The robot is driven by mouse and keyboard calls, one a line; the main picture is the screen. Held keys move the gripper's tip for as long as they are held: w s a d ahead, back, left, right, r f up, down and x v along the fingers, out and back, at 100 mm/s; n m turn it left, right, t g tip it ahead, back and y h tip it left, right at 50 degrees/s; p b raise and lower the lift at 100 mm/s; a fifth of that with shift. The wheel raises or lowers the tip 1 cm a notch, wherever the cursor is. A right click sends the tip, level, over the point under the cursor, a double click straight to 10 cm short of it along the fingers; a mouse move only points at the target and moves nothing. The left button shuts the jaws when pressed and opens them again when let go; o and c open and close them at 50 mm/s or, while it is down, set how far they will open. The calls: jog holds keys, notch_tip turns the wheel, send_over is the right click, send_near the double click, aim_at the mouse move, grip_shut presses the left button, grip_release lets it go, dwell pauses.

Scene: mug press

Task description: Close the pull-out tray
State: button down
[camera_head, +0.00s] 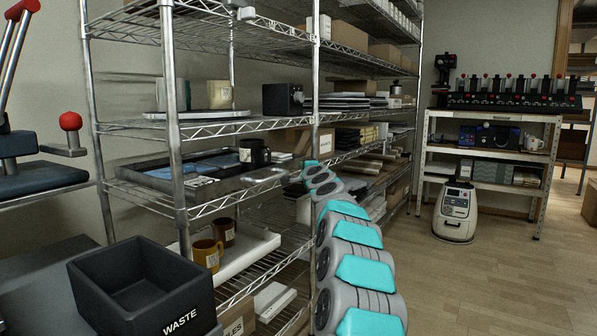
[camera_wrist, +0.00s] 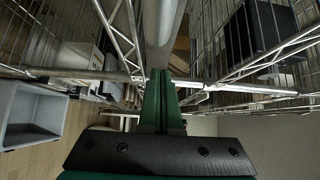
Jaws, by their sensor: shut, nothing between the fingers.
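The pull-out tray (camera_head: 222,186) appears to be the dark, shallow tray on the middle shelf of the wire rack. Its grey front with a pale handle-like piece (camera_head: 265,175) stands out past the shelf's front edge. A black mug (camera_head: 254,153) and blue and white items lie in it. My gripper (camera_wrist: 161,73) shows in the wrist view with its green fingers together and nothing between them. A thick grey post or bar (camera_wrist: 163,28) lies right beyond the fingertips; I cannot tell whether they touch it. In the head view my arm reaches toward the rack and the fingers cannot be made out.
A white tray (camera_head: 248,252) with brown mugs (camera_head: 207,254) sits on the shelf below. A black waste bin (camera_head: 140,290) stands front left. Rack posts (camera_head: 172,110) rise close by. A white machine (camera_head: 455,212) stands on the floor. The floor at right (camera_head: 500,270) is clear.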

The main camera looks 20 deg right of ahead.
jog(key=s+b, duration=0.3)
jog(key=s, duration=0.8)
jog(key=shift+s+d+f, duration=0.1)
jog(key=shift+s+d, duration=0.05)
jog(key=shift+d, duration=0.05)
